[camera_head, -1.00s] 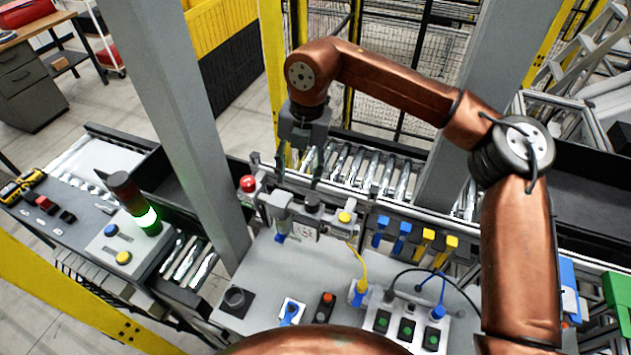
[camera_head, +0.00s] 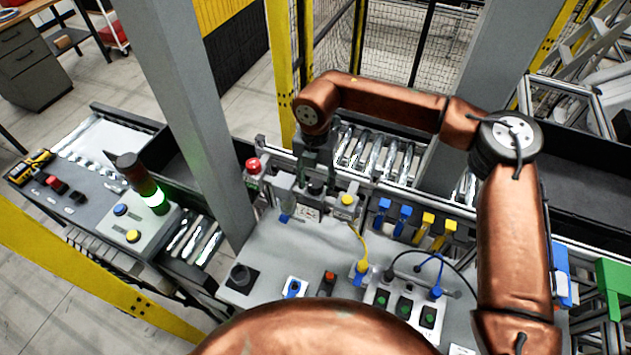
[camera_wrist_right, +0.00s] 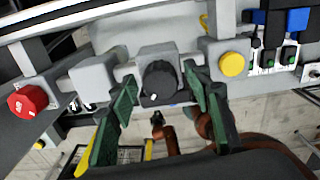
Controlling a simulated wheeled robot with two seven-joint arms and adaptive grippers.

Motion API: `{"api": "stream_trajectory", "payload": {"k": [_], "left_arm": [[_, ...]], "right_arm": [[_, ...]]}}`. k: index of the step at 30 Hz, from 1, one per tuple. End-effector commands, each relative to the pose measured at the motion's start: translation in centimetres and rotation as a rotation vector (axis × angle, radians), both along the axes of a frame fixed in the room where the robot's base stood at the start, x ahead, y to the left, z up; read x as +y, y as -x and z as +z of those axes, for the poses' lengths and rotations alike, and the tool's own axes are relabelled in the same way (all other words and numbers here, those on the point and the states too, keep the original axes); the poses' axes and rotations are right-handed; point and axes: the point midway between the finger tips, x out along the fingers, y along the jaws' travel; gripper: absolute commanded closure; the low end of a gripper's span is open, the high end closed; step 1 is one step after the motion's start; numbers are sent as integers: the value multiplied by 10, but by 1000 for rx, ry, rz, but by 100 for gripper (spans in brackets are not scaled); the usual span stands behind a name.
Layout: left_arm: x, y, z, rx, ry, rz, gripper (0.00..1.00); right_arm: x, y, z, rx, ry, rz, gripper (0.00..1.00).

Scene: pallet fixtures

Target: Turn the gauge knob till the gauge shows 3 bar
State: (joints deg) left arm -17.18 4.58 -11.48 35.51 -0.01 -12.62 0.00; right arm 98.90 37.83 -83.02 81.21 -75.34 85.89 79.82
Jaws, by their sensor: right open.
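The gauge knob (camera_wrist_right: 159,82) is black and round with a small white mark, seen in the right wrist view on a grey block. My right gripper (camera_wrist_right: 161,76) is open, with its green finger pads on either side of the knob; I cannot tell whether they touch it. In the head view my right gripper (camera_head: 317,178) points down over the fixture and partly hides the knob (camera_head: 316,188). A small white face (camera_head: 308,213) shows below it, possibly the gauge, but too small to read. My left gripper is not in view.
A red button (camera_wrist_right: 28,101) and a yellow button (camera_wrist_right: 232,64) flank the knob. A grey post (camera_head: 190,120) stands left of the fixture. Blue and yellow connectors (camera_head: 427,226) and a yellow cable (camera_head: 357,240) lie to the right. The grey panel in front has several switches.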

Motion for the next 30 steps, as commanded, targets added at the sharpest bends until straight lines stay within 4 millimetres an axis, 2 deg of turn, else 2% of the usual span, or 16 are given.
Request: {"api": "stream_trajectory", "payload": {"k": [3,21,30], "left_arm": [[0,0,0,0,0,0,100],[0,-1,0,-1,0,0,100],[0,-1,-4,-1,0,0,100]], "right_arm": [[0,0,0,0,0,0,56],[0,0,0,1,0,1,96],[0,0,0,1,-1,42,96]]}}
